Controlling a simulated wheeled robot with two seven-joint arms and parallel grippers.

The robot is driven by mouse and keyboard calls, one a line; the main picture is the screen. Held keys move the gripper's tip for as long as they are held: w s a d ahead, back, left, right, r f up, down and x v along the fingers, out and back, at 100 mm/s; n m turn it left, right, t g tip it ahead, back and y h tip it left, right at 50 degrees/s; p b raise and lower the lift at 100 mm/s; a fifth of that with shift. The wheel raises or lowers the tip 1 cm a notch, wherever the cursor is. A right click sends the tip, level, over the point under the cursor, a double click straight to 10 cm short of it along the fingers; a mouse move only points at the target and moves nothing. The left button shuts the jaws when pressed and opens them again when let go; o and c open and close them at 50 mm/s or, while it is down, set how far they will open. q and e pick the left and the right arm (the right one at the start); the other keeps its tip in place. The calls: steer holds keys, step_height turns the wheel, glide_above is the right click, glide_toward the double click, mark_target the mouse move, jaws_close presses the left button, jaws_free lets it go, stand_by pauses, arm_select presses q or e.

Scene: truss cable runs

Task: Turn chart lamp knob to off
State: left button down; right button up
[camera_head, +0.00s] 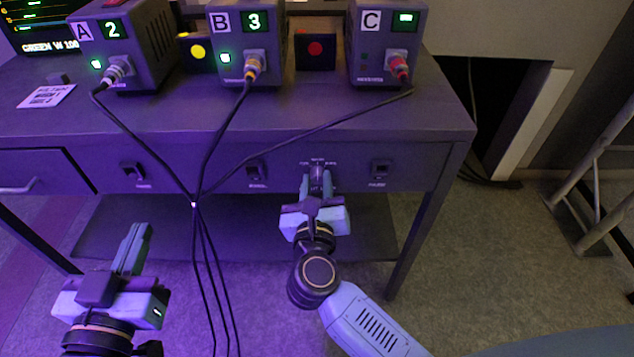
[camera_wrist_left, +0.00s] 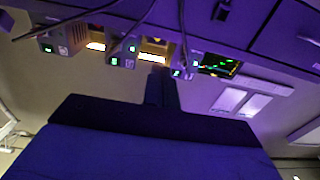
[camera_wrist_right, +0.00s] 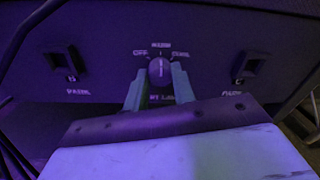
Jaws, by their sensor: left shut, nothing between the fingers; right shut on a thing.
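The chart lamp knob (camera_wrist_right: 159,70) is a round dark knob on the desk's front panel, with a label reading OFF at its upper left and other labels above and at its upper right. The light mark on the knob points about straight up. My right gripper (camera_wrist_right: 160,88) is shut on the knob, one finger on each side. In the head view my right gripper (camera_head: 318,185) covers most of the knob. My left gripper (camera_head: 137,232) is shut and empty, in front of the desk at the lower left; its fingers also show in the left wrist view (camera_wrist_left: 161,88).
Boxes A (camera_head: 125,45), B (camera_head: 245,40) and C (camera_head: 385,45) stand on the desk (camera_head: 300,112). Their black cables (camera_head: 197,190) gather and hang down between my two grippers.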

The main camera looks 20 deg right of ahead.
steer(key=shift+n+p, duration=0.8)
steer(key=shift+p, duration=0.1)
steer(key=shift+n+p, duration=0.5)
steer(key=shift+p, duration=0.15)
arm_select(q)
steer(key=s+a+f+g+y+p, duration=0.2)
steer(key=s+a+f+g+y, duration=0.35)
steer(key=s+f+g, duration=0.9)
arm_select(e)
steer(key=shift+n, duration=1.2)
steer(key=n+p, duration=0.4)
steer(key=shift+f, duration=0.1)
arm_select(q)
steer(key=w+a+f, duration=0.1)
steer(key=a+f, duration=0.4)
steer(key=f, duration=0.6)
steer(key=shift+w+a+f+n, duration=0.2)
steer(key=shift+w+f+n, duration=0.1)
steer(key=shift+w, duration=0.05)
arm_select(e)
steer(key=shift+n, duration=0.6)
steer(key=o, duration=1)
